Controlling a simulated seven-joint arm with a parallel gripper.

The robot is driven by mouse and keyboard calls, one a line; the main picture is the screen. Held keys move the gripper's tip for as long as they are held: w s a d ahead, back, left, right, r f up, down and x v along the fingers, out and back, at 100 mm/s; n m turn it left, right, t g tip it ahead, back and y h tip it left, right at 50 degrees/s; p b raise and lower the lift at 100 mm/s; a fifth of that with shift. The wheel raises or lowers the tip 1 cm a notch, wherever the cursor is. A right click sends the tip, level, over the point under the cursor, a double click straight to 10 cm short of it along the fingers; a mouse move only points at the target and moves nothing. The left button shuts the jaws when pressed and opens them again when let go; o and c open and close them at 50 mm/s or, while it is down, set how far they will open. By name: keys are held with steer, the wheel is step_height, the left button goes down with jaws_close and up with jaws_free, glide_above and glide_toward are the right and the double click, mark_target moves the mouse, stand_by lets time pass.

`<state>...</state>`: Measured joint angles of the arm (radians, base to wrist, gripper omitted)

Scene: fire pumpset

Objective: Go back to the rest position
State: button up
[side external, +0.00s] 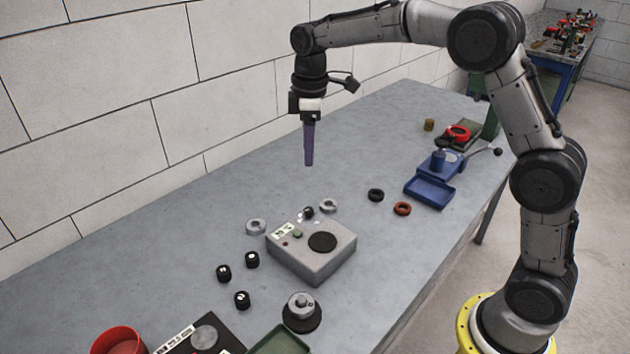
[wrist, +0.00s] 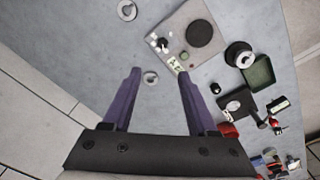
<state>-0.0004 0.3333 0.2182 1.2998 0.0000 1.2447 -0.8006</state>
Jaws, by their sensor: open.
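My gripper (side external: 308,162) hangs above the grey table (side external: 150,240), pointing down, with its purple fingers clear of everything. In the wrist view the two fingers of my gripper (wrist: 158,73) are spread apart with nothing between them. A grey box (side external: 312,250) with a round black pad and small knobs stands on the table below, in front of the gripper. It also shows at the top of the wrist view (wrist: 185,22).
Metal rings (side external: 256,226), several black knobs (side external: 242,299) and a dark round part (side external: 301,312) lie around the box. A blue fixture (side external: 430,191) with a lever stands farther right. A red bowl (side external: 118,341) is at the front left. A block wall (side external: 100,110) runs behind the table.

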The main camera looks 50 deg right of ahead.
steer(key=s+r+m+t, duration=0.1)
steer(key=s+r+t, duration=0.1)
steer(key=s+r, duration=0.55)
steer(key=s+r+m+t, duration=0.15)
steer(key=s+r, duration=0.35)
steer(key=s, duration=0.5)
steer(key=s+f+m, duration=0.3)
steer(key=s+f, duration=0.2)
steer(key=s, duration=0.2)
steer(key=s+f+m+t, duration=0.1)
steer(key=s+f+m, duration=0.2)
steer(key=s, duration=0.4)
steer(key=shift+f+m, duration=0.35)
steer(key=shift+f, duration=0.5)
steer(key=shift+t, duration=0.25)
